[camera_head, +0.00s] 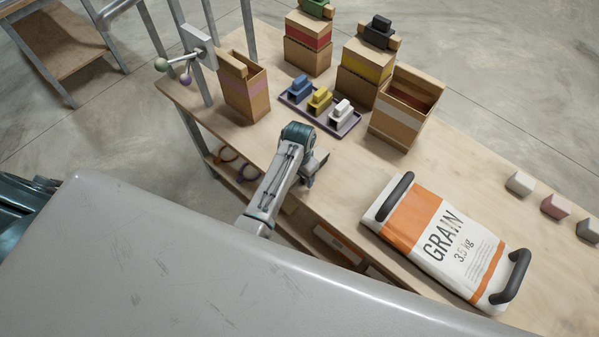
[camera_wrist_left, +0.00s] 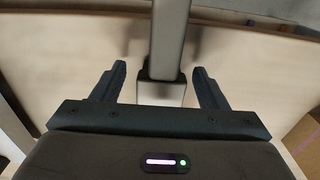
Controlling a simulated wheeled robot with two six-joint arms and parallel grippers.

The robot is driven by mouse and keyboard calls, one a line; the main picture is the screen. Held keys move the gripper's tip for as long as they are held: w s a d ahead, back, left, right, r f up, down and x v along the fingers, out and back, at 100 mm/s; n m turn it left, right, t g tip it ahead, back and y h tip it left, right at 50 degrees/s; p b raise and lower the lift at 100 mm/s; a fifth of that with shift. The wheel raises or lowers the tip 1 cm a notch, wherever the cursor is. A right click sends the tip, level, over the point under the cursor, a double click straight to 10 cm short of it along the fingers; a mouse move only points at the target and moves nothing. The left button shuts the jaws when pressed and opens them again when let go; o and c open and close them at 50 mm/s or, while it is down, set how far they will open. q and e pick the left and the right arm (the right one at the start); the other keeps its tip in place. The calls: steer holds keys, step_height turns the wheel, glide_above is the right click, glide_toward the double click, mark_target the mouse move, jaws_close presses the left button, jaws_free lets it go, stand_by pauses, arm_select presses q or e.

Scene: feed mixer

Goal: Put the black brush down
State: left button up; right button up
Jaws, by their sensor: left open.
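The black brush (camera_head: 380,31) sits on top of a yellow-banded cardboard box (camera_head: 366,72) at the back of the table, in the head view. My left gripper (camera_head: 313,172) is over the front part of the table, apart from the brush and in front of the brush tray. In the left wrist view its two fingers (camera_wrist_left: 159,75) are spread. A grey bar (camera_wrist_left: 168,40) shows between and beyond them; I cannot tell what it belongs to or how far off it is. I cannot make out the black brush in the wrist view. My right gripper is not in view.
A dark tray (camera_head: 318,128) holds blue, yellow and white brushes. Open boxes stand left (camera_head: 244,92) and right (camera_head: 403,112) of it. A green brush (camera_head: 318,8) tops a red-banded box (camera_head: 307,45). A grain bag (camera_head: 440,240) lies front right. Bare tabletop surrounds the gripper.

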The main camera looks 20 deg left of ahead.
arm_select(q)
steer(key=shift+w, duration=0.1)
steer(key=shift+w+r, duration=0.1)
steer(key=shift+r, duration=0.1)
step_height(320, 180, up, 12)
steer(key=b, duration=0.3)
steer(key=shift+f, duration=0.25)
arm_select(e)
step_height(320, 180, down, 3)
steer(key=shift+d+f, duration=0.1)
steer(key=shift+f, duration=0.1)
